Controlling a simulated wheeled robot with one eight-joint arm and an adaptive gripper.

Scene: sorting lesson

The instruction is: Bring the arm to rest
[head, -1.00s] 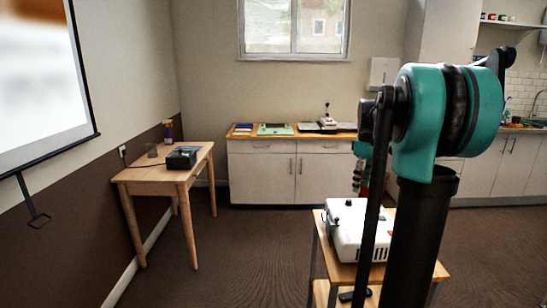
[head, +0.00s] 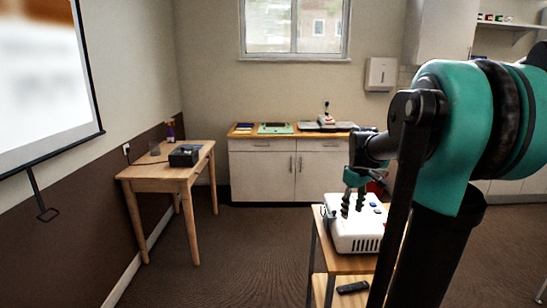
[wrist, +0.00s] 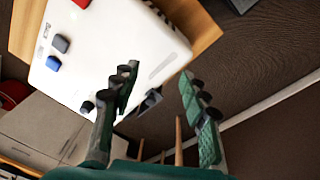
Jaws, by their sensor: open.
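My arm, teal and black, stands large at the right of the head view, its forearm reaching toward a small wooden stand (head: 340,263). My gripper (head: 352,206) points down in front of a white box-shaped device (head: 358,236) on that stand. In the wrist view, my gripper (wrist: 160,92) shows two ridged fingers spread well apart, with nothing between them. The device (wrist: 110,45) lies beyond the fingers there, with grey, blue and red buttons. Whether a finger touches the device I cannot tell.
A wooden table (head: 150,173) with a black device (head: 185,156) stands at the left wall. A white cabinet (head: 285,170) with a wooden top stands at the back. A dark remote (head: 353,287) lies on the stand's lower shelf. The floor (head: 250,260) between them is clear.

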